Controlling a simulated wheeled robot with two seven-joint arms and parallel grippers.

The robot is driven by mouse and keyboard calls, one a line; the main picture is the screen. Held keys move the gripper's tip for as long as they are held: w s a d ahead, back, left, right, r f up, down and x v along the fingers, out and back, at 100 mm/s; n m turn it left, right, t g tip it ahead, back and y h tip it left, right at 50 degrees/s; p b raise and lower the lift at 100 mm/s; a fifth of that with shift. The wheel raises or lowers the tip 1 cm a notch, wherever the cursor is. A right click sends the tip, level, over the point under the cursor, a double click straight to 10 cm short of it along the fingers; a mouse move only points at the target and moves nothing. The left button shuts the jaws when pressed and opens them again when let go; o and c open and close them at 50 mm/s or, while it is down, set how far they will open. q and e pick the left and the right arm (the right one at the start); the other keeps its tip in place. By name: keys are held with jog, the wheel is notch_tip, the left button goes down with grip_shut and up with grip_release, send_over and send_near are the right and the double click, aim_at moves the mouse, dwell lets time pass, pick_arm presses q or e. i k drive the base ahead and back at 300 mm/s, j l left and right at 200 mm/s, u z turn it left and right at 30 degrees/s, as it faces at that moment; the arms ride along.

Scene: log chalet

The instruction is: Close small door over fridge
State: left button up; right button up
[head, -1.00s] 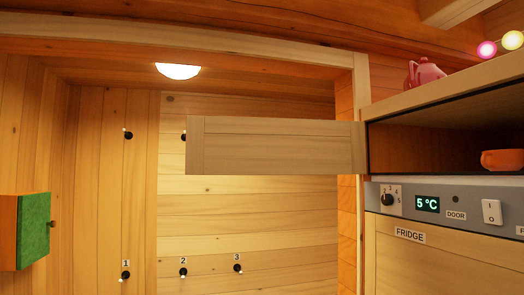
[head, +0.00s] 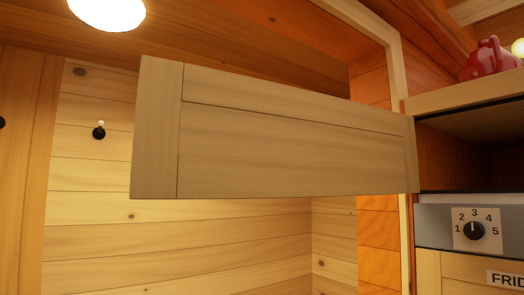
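The small door (head: 290,140) over the fridge is a long, low wooden panel. It stands wide open, swung out to the left from the left edge of the cupboard. The open compartment (head: 475,150) over the fridge is dark inside, and only its left part is in view. Below it is the fridge's grey control panel (head: 435,228) with a numbered dial (head: 475,230). The fridge front (head: 460,275) below is partly in view. Neither of my grippers shows in the head view.
A red teapot (head: 490,62) stands on top of the cupboard. A wooden post (head: 405,150) edges the cupboard on the left. A plank wall with a black hook (head: 99,130) lies behind the door. A round lamp (head: 108,12) glows above.

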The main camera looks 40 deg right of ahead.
aim_at(201, 132)
jog(key=i+j+z, duration=0.1)
jog(key=i, duration=1.55)
jog(key=z, duration=0.4)
jog(key=i+z, duration=0.1)
jog(key=z, duration=0.3)
jog(key=j+z, duration=0.1)
jog(key=z, duration=0.3)
jog(key=i+j+z, duration=0.1)
jog(key=z, duration=2.1)
